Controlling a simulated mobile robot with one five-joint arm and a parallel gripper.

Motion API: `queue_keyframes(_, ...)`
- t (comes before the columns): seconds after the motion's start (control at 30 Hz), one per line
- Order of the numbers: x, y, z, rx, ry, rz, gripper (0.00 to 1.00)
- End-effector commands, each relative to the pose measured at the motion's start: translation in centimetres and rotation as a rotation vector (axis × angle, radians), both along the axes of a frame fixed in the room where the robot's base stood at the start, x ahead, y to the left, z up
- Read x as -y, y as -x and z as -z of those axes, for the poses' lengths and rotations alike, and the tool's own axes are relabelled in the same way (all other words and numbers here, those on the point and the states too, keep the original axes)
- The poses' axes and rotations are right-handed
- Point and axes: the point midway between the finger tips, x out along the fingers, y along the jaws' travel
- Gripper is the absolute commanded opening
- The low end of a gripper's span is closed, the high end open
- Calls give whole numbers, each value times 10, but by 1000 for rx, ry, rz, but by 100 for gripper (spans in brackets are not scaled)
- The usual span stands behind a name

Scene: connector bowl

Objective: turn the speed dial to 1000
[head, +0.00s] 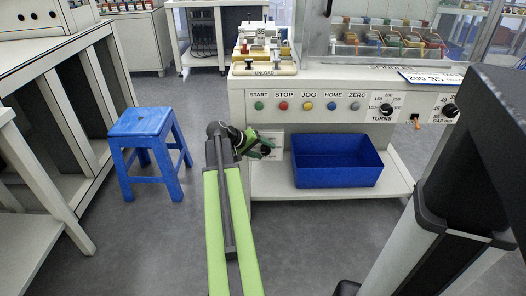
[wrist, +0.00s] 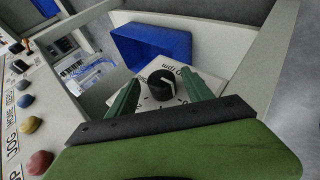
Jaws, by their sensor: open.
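The speed dial (wrist: 161,84) is a black round knob with a white pointer line, on a white plate (wrist: 191,92) with printed marks and "rpm". In the wrist view it sits between the two green fingers of my gripper (wrist: 163,97), which is open with a gap on both sides of the knob. I cannot tell how deep the fingers reach around it. In the head view my gripper (head: 262,146) is in front of the machine's lower left, at the plate, and partly hides the dial. The printed numbers are too small or hidden to read.
A blue bin (head: 338,161) stands on the lower shelf right of the dial. Above are the coloured START to ZERO buttons (head: 307,106) and the TURNS dial (head: 386,110).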

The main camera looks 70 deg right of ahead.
Motion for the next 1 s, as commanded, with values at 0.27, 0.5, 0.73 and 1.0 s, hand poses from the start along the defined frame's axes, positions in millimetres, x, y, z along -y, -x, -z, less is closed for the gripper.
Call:
queue_keyframes(0.27, -26, -19, -36, 0, 0, -4, 59)
queue_keyframes(0.5, -67, -51, -82, 0, 0, -4, 59)
queue_keyframes(0.73, -96, -74, -109, -1, 0, -1, 59)
queue_keyframes(1.0, -105, -82, -113, 0, 1, -1, 59)
